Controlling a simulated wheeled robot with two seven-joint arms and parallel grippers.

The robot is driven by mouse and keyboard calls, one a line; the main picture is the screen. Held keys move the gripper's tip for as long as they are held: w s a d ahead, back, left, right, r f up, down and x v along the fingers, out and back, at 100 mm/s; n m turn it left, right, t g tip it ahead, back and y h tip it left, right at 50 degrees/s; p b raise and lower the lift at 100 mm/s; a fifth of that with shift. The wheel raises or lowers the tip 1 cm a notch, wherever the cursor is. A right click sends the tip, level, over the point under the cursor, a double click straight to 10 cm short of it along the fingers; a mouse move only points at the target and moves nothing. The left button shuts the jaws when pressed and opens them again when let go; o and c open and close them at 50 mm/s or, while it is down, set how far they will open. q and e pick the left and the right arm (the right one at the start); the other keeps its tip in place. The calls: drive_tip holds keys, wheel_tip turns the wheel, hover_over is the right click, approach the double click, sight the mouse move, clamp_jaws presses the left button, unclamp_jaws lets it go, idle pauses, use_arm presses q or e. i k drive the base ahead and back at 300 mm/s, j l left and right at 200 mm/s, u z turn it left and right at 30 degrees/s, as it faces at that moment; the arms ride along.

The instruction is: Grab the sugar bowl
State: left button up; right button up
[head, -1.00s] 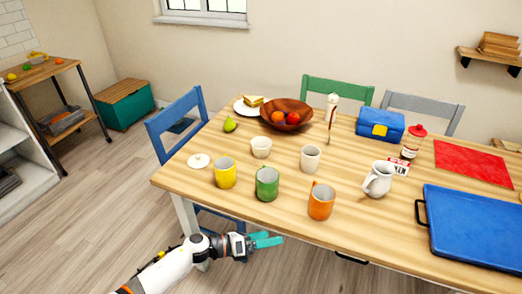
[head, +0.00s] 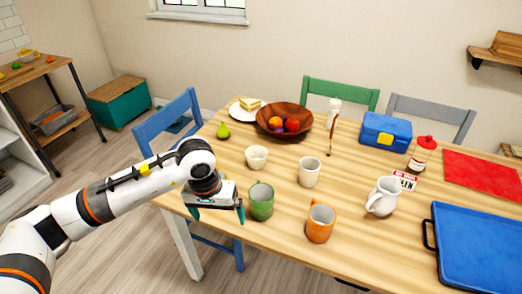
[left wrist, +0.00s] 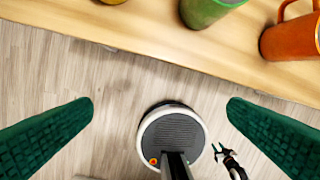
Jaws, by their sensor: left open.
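A small cream-white bowl (head: 257,157), which looks like the sugar bowl, stands upright and open-topped on the wooden table, behind the green mug (head: 261,202). My left gripper (head: 218,212) is open and empty, fingers pointing down at the table's near left edge. It is in front of and left of the bowl, apart from it, just left of the green mug. In the left wrist view its two green fingers (left wrist: 160,128) are wide apart over the floor; the bowl is not in that view. My right gripper (left wrist: 222,152) shows small there, its opening unclear.
A white cup (head: 309,172), an orange mug (head: 320,222) and a white jug (head: 383,197) stand right of the bowl. A fruit bowl (head: 270,119) and pear (head: 223,130) are behind it.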

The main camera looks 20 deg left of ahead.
sight(256, 155)
drive_tip(key=i, duration=1.15)
